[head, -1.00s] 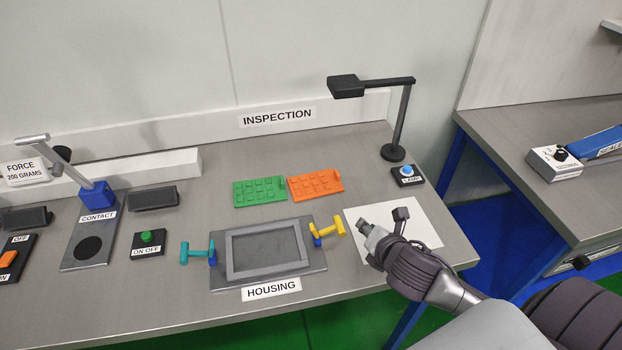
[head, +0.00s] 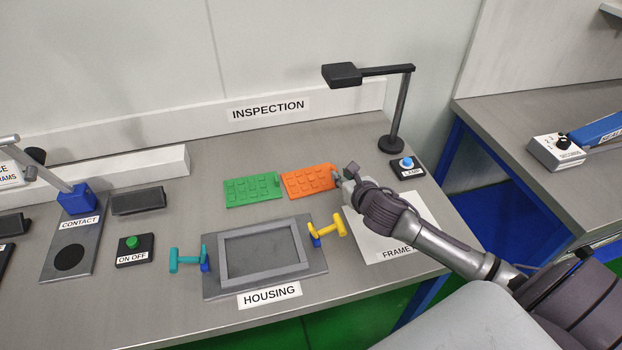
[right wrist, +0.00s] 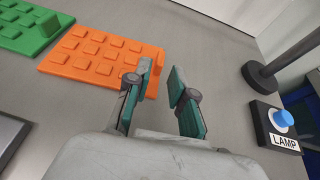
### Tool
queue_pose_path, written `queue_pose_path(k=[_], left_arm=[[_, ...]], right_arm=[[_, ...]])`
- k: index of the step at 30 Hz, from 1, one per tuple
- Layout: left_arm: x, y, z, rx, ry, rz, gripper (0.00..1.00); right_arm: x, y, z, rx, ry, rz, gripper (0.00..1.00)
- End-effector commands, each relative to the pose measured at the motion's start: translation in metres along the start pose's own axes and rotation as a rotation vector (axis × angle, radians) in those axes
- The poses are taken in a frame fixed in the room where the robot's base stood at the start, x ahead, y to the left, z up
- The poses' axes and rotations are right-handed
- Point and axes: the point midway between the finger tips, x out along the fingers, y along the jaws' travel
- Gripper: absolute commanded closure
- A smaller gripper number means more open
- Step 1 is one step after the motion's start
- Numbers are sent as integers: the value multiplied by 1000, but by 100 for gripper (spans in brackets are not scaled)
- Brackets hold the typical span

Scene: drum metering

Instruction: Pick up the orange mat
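The orange mat (head: 306,181) lies flat on the grey table, right of the green mat (head: 252,190). It has raised square bumps and a taller tab at its right end. In the right wrist view the orange mat (right wrist: 98,55) is at the upper left. My right gripper (head: 340,182) is at the right end of the orange mat in the head view. In the right wrist view the right gripper (right wrist: 163,78) is open, its fingers apart with bare table between them. The left finger overlaps the mat's right edge; whether it touches cannot be told. My left gripper is not in view.
The housing frame (head: 223,262) with teal (head: 186,260) and yellow (head: 330,229) handles stands in front of the mats. A lamp (head: 391,144) and its blue-button box (head: 406,168) stand to the right. A white sheet (head: 420,222) lies under my right arm.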

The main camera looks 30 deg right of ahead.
Motion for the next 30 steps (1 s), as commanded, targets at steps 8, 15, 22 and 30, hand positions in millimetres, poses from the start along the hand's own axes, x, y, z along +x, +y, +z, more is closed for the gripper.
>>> queue_pose_path(k=[8,15,22,30], left_arm=[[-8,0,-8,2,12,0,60],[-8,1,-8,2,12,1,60],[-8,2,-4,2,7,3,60],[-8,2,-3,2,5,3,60]], right_arm=[[39,-1,4,5,0,-2,77],[47,0,3,2,1,0,77],[47,-1,3,2,1,0,97],[47,-1,3,2,0,0,100]])
